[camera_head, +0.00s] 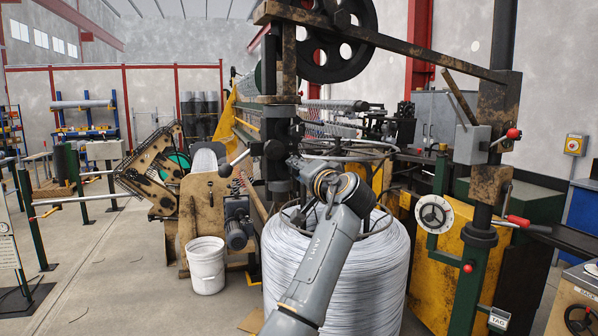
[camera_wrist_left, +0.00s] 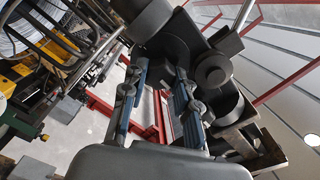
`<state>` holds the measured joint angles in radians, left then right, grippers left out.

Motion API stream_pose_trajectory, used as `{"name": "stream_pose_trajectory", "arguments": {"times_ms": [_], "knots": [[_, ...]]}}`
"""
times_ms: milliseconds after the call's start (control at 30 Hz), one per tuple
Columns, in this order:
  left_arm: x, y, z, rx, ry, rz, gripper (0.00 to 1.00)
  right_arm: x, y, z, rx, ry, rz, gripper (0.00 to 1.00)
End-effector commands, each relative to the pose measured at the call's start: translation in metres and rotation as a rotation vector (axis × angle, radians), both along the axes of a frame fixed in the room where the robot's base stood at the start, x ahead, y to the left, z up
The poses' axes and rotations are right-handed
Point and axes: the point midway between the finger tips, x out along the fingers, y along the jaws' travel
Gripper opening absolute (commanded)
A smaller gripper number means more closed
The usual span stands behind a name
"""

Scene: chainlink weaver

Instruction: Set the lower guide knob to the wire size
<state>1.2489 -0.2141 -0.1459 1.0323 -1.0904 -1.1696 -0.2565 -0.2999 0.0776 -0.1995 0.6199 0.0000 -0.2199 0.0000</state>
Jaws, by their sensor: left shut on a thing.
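My left arm reaches up from the bottom of the head view, in front of the wire coil (camera_head: 335,275). Its gripper (camera_head: 298,163) is at the dark guide column (camera_head: 275,165) above the coil and shows small, partly hidden by my wrist. In the left wrist view, the two blue-grey fingers (camera_wrist_left: 161,75) are closed about a dark grey part (camera_wrist_left: 160,52) of the guide, likely the lower guide knob. The fingertips and the part overlap, and no size marking can be read. My right gripper is not in view.
A rusty post with red-knobbed levers (camera_head: 513,134) and a white handwheel (camera_head: 434,213) stand at the right. A white bucket (camera_head: 206,266) is on the floor left of the coil. A large black wheel (camera_head: 335,35) hangs above.

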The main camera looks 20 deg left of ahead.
Motion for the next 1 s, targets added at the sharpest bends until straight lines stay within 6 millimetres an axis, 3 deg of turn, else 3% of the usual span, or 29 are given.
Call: {"name": "stream_pose_trajectory", "arguments": {"times_ms": [33,67,167,567,1000], "knots": [[0.0,0.0,-0.002,-0.003,0.002,0.0,0.0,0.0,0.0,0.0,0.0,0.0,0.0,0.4],[0.0,0.0,-0.002,-0.003,0.002,0.0,0.33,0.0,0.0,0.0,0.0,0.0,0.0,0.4],[0.0,0.0,-0.001,-0.002,0.002,-0.001,0.52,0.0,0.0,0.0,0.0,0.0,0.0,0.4],[-0.005,-0.005,-0.001,0.0,0.0,-0.001,0.52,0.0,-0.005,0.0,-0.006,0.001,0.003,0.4],[-0.069,-0.061,-0.001,-0.003,0.001,-0.003,0.52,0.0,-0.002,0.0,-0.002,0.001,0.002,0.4]]}}
